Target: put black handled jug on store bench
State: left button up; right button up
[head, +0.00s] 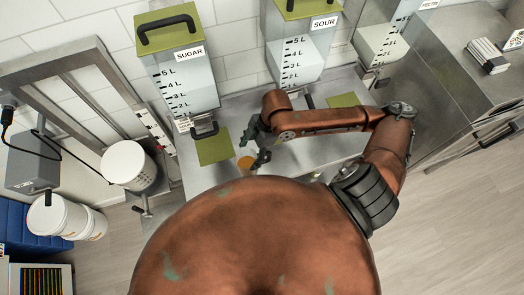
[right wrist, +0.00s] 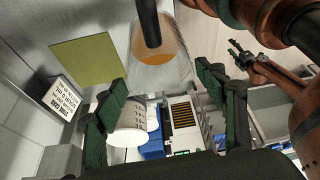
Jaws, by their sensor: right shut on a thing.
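A clear jug with a black handle (right wrist: 150,24) and orange contents (right wrist: 165,45) is in the right wrist view. In the head view only its orange part (head: 245,162) shows, beside a green mat. My right gripper (head: 260,146) is shut on the jug, with its fingers on either side in the wrist view. I cannot tell whether the jug touches the grey metal bench (head: 312,150). My left gripper (right wrist: 242,55) shows small at the upper right of the wrist view; its opening is unclear. It is not in the head view.
The SUGAR hopper (head: 185,75) and SOUR hopper (head: 300,45) stand along the back of the bench. Green mats (head: 213,147) (head: 342,100) lie below. White buckets (head: 128,163) (head: 65,218) stand at left. Metal equipment (head: 440,70) stands at right.

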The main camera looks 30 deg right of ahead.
jog(key=shift+w+d+f+b, duration=0.25)
jog(key=shift+d+f+b, duration=0.05)
jog(key=shift+d, duration=0.15)
pick_arm(q)
jog(key=shift+w+r+p, duration=0.3)
jog(key=shift+r+p, duration=0.35)
jog(key=shift+p, duration=0.6)
pick_arm(e)
jog(key=w+d+f, duration=0.2)
jog(key=d+f, duration=0.4)
jog(key=f, duration=0.3)
jog(key=shift+w+f, duration=0.2)
jog(key=shift+w, duration=0.2)
jog(key=o, duration=1.8)
jog(key=shift+d+f, duration=0.1)
jog(key=shift+f, duration=0.05)
jog(key=shift+o, duration=0.2)
pick_arm(q)
jog(key=shift+f+b, duration=0.5)
pick_arm(e)
jog(key=v, duration=1.2)
